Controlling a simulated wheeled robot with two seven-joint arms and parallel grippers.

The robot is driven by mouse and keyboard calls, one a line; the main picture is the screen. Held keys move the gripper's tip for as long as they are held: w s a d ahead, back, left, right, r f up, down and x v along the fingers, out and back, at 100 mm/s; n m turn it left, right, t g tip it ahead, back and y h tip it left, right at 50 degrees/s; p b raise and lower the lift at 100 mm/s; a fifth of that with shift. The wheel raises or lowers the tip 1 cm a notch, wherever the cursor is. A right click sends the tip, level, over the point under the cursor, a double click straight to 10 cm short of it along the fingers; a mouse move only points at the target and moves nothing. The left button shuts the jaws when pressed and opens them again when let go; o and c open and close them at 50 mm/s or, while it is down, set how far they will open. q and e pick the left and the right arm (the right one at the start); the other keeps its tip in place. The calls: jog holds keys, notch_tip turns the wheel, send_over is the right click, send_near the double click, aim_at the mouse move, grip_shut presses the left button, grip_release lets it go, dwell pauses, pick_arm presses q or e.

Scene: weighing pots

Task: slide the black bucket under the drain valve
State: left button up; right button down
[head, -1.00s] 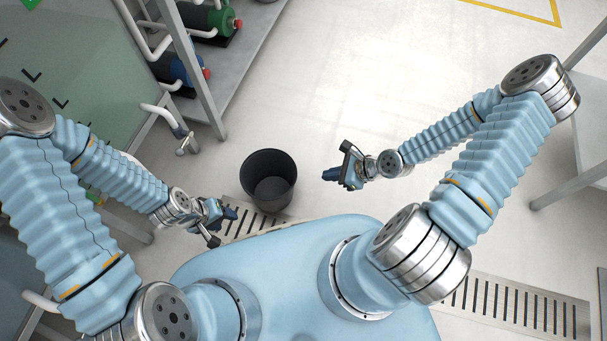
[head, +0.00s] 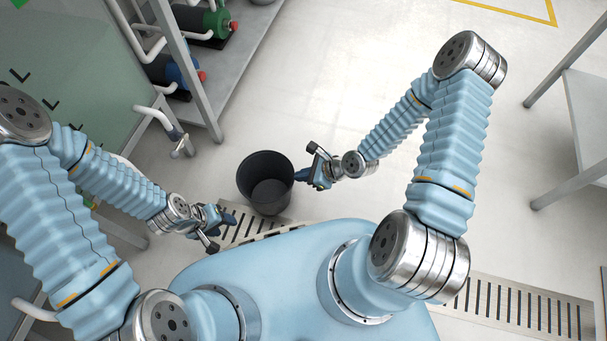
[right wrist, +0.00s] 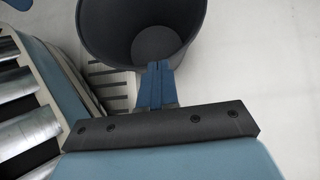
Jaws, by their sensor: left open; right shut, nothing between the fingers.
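The black bucket (head: 265,183) stands upright on the floor in the middle of the head view, at the edge of the floor grating. It also shows at the top of the right wrist view (right wrist: 142,62). The drain valve (head: 181,146) is on the pipe at the tank's side, left of and above the bucket. My right gripper (head: 301,174) is shut and empty, its tips at the bucket's right side; I cannot tell whether they touch. Its blue fingers (right wrist: 156,84) overlap the bucket's rim in the right wrist view. My left gripper (head: 228,220) is open, left of the bucket and apart from it.
A floor grating (head: 525,308) runs in front of me. A metal rack (head: 190,70) with blue and green pumps stands at the upper left, beside the tank (head: 60,60). A table (head: 585,110) stands at the right. The floor between bucket and valve is clear.

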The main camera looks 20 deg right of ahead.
jog(key=w+a+b, duration=0.1)
jog(key=w+a, duration=0.5)
jog(key=a, duration=0.4)
jog(key=w+a+b, duration=0.1)
jog(key=w+a, duration=0.5)
jog(key=a, duration=0.4)
jog(key=shift+w, duration=0.15)
jog(key=shift+d, duration=0.1)
